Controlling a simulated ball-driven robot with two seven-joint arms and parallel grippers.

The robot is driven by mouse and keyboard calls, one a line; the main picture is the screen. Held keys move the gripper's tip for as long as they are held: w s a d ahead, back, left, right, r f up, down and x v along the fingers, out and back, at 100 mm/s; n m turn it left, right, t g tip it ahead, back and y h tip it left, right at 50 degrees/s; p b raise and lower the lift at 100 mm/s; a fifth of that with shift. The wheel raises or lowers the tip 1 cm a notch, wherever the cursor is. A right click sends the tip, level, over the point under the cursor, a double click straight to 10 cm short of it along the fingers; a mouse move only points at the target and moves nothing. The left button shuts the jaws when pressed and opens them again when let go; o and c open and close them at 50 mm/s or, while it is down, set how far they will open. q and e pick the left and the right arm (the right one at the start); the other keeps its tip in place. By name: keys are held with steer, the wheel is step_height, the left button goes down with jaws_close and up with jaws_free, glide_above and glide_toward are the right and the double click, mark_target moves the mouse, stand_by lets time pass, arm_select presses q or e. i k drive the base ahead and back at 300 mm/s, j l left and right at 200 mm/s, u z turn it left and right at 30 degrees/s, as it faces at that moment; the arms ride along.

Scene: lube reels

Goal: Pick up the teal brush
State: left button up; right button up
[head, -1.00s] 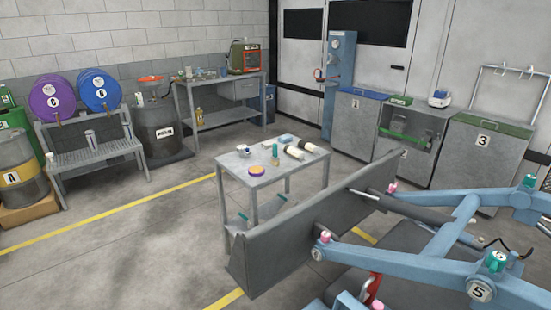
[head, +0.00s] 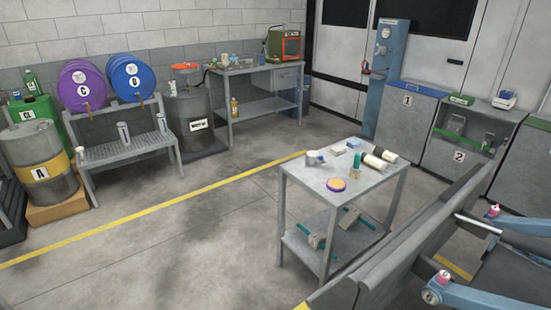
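A grey two-level cart (head: 375,192) stands right of centre in the head view. On its top, a small upright item with a teal upper part (head: 357,159) and a tan lower end may be the teal brush; it is too small to be sure. A purple-and-orange round item (head: 336,185) lies in front of it. White-and-black cylinders (head: 374,162) lie just behind it to the right. On the lower shelf are grey pieces with teal ends (head: 304,229); I cannot tell what they are. Neither of my grippers is in view.
A grey ramp-like panel (head: 425,235) and blue lift arms (head: 500,296) stand close on the cart's right. Drums and a reel bench (head: 125,150) line the left. A workbench (head: 250,103) is behind. Open floor (head: 190,245) lies left of the cart.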

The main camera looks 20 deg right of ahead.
mark_target(355, 172)
steer(key=i+j+u, duration=0.15)
steer(key=i, duration=0.4)
steer(key=i+j+u, duration=0.2)
steer(key=i, duration=0.35)
steer(key=i+z, duration=1)
steer(key=k+j, duration=0.05)
steer(key=k, duration=0.05)
